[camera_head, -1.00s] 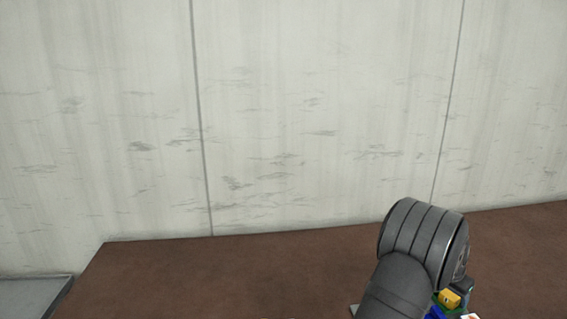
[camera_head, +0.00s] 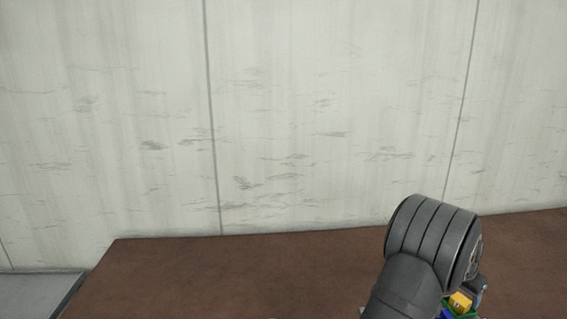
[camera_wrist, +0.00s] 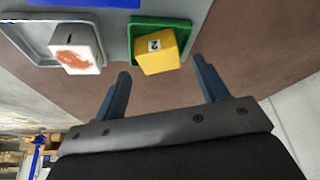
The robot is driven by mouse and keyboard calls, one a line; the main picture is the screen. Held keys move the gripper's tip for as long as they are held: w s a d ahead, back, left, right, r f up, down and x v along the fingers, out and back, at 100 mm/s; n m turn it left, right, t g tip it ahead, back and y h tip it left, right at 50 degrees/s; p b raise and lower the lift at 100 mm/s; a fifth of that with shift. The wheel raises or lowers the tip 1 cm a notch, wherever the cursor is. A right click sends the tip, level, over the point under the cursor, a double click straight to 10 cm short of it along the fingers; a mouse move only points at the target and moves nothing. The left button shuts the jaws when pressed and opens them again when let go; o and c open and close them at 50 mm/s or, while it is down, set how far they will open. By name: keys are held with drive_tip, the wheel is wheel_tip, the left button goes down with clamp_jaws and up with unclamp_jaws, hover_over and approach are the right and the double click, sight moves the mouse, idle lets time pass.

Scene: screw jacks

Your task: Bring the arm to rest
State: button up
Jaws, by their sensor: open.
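My gripper (camera_wrist: 160,67) shows in the wrist view with its two dark fingers spread apart and nothing between them. A yellow block (camera_wrist: 157,52) with a dark mark on a white label sits in a green-rimmed tray (camera_wrist: 140,22), beyond the fingertips. A white-faced block (camera_wrist: 75,58) with an orange-red mark stands in a grey tray (camera_wrist: 35,45) to the left. In the head view my arm rises at the lower right, and the yellow block (camera_head: 460,303) shows beside it. My gripper is not visible there.
A blue surface (camera_wrist: 85,3) shows at the top of the wrist view. Shelving or pallets (camera_wrist: 15,150) are at its lower left.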

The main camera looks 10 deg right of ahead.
drive_tip(key=v, duration=1)
drive_tip(key=x, duration=1.2)
drive_tip(key=shift+f, duration=0.25)
wheel_tip(320, 180, up, 5)
drive_tip(key=shift+f, duration=0.2)
drive_tip(key=s+d+r, duration=0.1)
drive_tip(key=s+r, duration=0.6)
drive_tip(key=s, duration=0.5)
drive_tip(key=s+a+m+g, duration=0.2)
drive_tip(key=s+a+m, duration=0.3)
drive_tip(key=a, duration=0.5)
drive_tip(key=w+f, duration=0.2)
drive_tip(key=w, duration=0.1)
drive_tip(key=w+a+f, duration=0.1)
drive_tip(key=w+f, duration=0.1)
drive_tip(key=w, duration=0.2)
drive_tip(key=w+f, duration=0.2)
drive_tip(key=w, duration=0.1)
drive_tip(key=shift+w+a+f, duration=0.1)
drive_tip(key=shift+w+a, duration=0.15)
drive_tip(key=shift+w, duration=0.05)
